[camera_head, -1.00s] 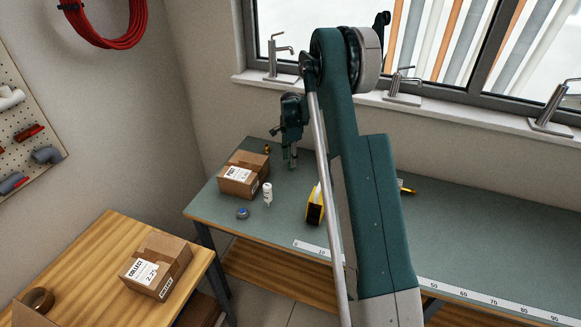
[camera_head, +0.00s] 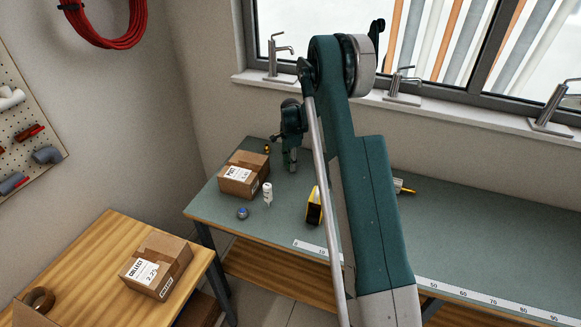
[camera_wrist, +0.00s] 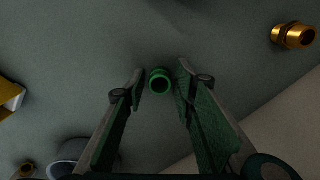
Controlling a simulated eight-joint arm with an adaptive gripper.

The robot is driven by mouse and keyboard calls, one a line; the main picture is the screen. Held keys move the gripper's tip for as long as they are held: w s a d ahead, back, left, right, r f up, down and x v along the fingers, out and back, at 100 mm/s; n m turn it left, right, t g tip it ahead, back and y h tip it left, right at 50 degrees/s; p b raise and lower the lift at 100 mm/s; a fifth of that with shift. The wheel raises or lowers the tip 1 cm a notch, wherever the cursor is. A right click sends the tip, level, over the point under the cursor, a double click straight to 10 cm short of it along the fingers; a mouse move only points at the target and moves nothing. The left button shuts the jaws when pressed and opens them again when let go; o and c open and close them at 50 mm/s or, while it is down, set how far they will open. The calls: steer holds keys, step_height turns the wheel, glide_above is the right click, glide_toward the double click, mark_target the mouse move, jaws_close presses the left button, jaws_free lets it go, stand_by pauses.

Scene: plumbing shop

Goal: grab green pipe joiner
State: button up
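The green pipe joiner (camera_wrist: 160,80) shows in the wrist view as a small green ring-ended piece on the grey-green bench top. My gripper (camera_wrist: 160,85) is open, with one finger on each side of the joiner and a visible gap on both sides in the picture. I cannot tell how high the fingertips are above the bench. In the head view my gripper (camera_head: 293,168) points down over the bench, right of the cardboard box. The joiner cannot be made out in the head view.
The cardboard box (camera_head: 244,174), white bottle (camera_head: 267,194), blue-topped item (camera_head: 243,213) and yellow tape measure (camera_head: 314,206) stand around my gripper. A brass fitting (camera_wrist: 293,36) lies at upper right in the wrist view. Taps stand on the windowsill behind.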

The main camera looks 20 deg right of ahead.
steer(key=c, duration=0.4)
steer(key=shift+r, duration=0.1)
step_height(320, 180, up, 10)
steer(key=shift+f, duration=0.1)
stand_by(0.6)
stand_by(0.5)
